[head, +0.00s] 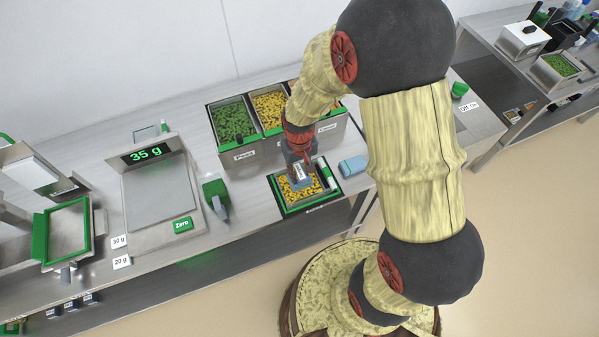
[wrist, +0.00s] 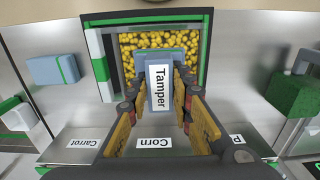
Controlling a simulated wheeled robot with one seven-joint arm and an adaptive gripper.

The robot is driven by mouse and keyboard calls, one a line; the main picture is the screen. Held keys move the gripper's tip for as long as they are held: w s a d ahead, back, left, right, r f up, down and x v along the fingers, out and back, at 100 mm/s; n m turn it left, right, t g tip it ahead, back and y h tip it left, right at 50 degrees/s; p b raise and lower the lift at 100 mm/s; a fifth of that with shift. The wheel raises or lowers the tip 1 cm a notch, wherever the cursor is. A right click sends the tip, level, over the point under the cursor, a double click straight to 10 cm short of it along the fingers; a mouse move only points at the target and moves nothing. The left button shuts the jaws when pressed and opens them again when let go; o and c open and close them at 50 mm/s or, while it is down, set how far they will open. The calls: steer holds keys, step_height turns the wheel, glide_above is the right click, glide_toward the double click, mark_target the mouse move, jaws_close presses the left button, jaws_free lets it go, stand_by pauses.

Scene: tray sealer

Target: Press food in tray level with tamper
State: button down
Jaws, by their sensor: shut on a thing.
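My gripper (wrist: 160,115) is shut on the tamper (wrist: 160,87), a block with a white label reading "Tamper" and a pale blue-grey plate around its lower end. The tamper (head: 301,180) is over the tray with yellow corn (head: 287,190). The corn also shows around the plate in the wrist view (wrist: 190,40). The tray's dark, green-edged frame (head: 283,209) surrounds it. The plate appears at or very near the corn surface; I cannot tell whether it touches. The corn under the plate is hidden.
Bins labelled Peas (head: 231,124), Corn (head: 270,107) and Carrot stand behind the tray. A scale (head: 157,190) reads 35 g at left. A green scoop-like item (head: 215,190) is left of the tray. A blue block (head: 353,166) lies at its right.

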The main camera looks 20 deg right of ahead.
steer(key=shift+r+p, duration=1.65)
steer(key=shift+r, duration=0.7)
steer(key=shift+f, duration=0.1)
